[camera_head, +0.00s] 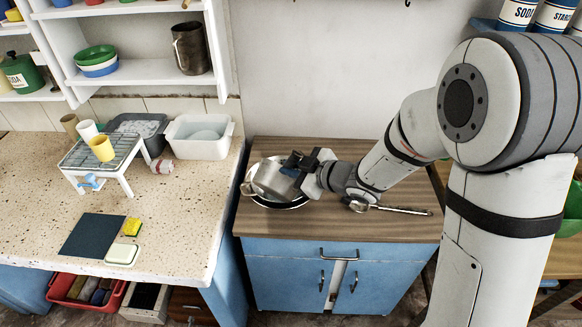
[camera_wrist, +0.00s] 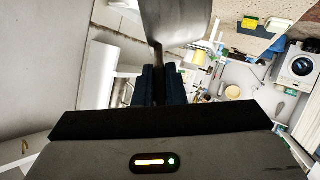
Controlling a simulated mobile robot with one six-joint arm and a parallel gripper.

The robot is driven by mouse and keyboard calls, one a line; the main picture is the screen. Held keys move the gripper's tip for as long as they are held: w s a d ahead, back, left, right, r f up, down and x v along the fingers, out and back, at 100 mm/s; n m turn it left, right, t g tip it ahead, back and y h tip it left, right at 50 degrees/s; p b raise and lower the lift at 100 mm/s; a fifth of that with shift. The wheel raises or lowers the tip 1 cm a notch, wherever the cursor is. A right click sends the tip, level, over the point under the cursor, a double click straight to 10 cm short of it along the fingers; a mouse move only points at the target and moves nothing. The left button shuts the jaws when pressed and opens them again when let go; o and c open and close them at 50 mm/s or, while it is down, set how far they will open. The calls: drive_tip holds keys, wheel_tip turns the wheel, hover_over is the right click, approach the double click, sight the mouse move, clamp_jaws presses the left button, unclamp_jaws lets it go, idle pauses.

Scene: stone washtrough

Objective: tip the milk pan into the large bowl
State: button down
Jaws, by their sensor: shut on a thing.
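The milk pan (camera_head: 273,181) is a grey metal pan, tilted over and partly inside the large bowl (camera_head: 285,205) on the wooden cabinet top.
A metal spoon or ladle (camera_head: 392,209) lies on the cabinet top (camera_head: 345,228) below my arm. To the left, a speckled counter (camera_head: 185,225) holds a wire rack (camera_head: 82,153) with cups, a white basin (camera_head: 170,146) and a sponge (camera_head: 133,227). The cabinet's front right is clear.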

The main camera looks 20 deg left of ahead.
drive_tip(key=shift+w+d+r+m+p, duration=0.2)
drive_tip(key=shift+w+p, duration=0.2)
drive_tip(key=shift+p, duration=0.35)
drive_tip(key=shift+w+d+r+m+p, duration=0.1)
drive_tip(key=shift+w+r+m+p, duration=0.1)
drive_tip(key=shift+w+p, duration=0.4)
drive_tip(key=shift+w+f+g+p, duration=0.15)
drive_tip(key=shift+g+p, duration=0.15)
drive_tip(key=shift+p, duration=0.5)
